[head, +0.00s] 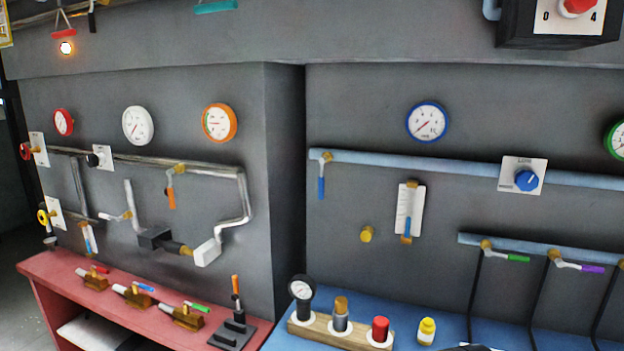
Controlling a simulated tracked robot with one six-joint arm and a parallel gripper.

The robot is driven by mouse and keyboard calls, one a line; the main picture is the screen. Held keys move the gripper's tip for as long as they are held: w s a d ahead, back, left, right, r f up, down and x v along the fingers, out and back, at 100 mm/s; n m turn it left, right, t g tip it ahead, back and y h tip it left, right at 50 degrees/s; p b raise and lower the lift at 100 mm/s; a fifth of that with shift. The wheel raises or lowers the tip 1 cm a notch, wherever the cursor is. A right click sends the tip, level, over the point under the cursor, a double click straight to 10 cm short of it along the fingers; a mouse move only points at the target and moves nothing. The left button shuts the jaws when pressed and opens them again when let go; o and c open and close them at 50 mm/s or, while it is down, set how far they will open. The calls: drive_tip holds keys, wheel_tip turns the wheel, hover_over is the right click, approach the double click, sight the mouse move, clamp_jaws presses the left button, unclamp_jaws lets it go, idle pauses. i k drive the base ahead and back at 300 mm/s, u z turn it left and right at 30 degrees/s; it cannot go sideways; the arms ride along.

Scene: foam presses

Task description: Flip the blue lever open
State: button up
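Several levers with blue handles show in the head view. One blue lever (321,186) hangs straight down from a brass valve on the light blue pipe (420,164), right of the wall corner. Another short blue handle (407,227) points down in front of a white plate (416,200) with markings. A blue-handled valve (140,287) lies among the brass valves on the red bench. I cannot tell from the picture which one is meant. My gripper is not in view.
The red bench (55,266) also bears red- and green-handled valves and an orange-handled stand (235,318). A wooden block (325,328) with a black gauge stands on the blue bench (385,297), near a yellow bottle (426,331). The wall corner juts forward between benches.

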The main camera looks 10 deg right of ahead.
sight(321, 181)
drive_tip(key=z, duration=0.6)
drive_tip(key=k, duration=1.3)
drive_tip(key=u, duration=0.05)
drive_tip(key=i, duration=0.85)
drive_tip(key=u, duration=1.25)
drive_tip(key=i, duration=1.05)
drive_tip(key=u, duration=0.5)
